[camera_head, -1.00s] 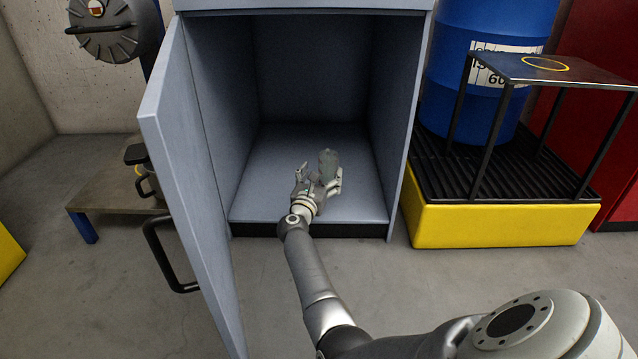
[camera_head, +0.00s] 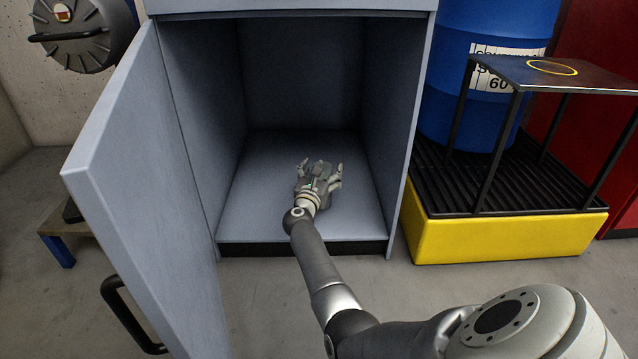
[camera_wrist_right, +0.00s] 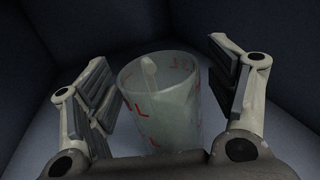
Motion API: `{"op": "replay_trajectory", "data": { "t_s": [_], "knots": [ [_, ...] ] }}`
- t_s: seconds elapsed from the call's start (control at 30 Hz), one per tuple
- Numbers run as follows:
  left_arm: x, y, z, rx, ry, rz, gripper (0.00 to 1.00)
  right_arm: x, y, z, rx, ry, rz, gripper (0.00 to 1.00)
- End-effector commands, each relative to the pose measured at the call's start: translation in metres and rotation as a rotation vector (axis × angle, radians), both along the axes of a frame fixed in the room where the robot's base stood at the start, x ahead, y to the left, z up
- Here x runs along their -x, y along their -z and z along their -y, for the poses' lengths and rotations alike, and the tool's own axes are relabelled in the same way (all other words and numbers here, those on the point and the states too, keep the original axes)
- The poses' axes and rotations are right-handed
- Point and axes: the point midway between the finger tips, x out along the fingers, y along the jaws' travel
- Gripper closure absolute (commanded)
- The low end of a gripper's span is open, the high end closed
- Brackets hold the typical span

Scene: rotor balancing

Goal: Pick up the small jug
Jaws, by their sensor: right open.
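The small jug (camera_wrist_right: 165,105) is a clear, slightly green vessel with red markings, standing upright on the cabinet floor in the wrist view. A pale rod-like shape shows inside it or through its wall. My right gripper (camera_head: 320,166) is open inside the cabinet, and its fingers (camera_wrist_right: 158,70) stand on either side of the jug. A gap shows at the right finger; I cannot tell whether the left finger touches. In the head view the jug is mostly hidden by the gripper. My left gripper is out of view.
The blue-grey cabinet (camera_head: 255,215) has side walls close around my arm. Its open door (camera_head: 150,190) with a black handle (camera_head: 130,318) stands at the left. A yellow spill pallet (camera_head: 510,237) with a blue drum (camera_head: 455,120) and a black stand (camera_head: 555,72) is at the right.

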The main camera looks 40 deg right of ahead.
Motion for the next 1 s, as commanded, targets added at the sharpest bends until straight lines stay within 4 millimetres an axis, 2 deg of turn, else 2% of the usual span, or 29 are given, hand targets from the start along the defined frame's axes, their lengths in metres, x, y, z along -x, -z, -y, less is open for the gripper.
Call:
{"op": "replay_trajectory", "data": {
  "t_s": [0.23, 0.27, 0.73, 1.0],
  "knots": [
    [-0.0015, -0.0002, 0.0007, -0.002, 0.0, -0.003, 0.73, 0.0001, 0.0003, 0.0024, -0.001, -0.001, 0.0, 0.22],
    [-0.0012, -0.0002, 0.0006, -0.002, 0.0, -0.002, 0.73, 0.0001, 0.0003, 0.0024, -0.001, 0.0, 0.0, 0.25],
    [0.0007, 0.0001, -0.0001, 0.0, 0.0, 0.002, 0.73, 0.0001, 0.0004, 0.0024, -0.001, 0.0, 0.0, 0.85],
    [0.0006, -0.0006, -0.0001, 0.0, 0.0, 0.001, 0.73, 0.0, -0.0008, 0.0022, -0.001, 0.0, 0.001, 0.86]
  ]
}}
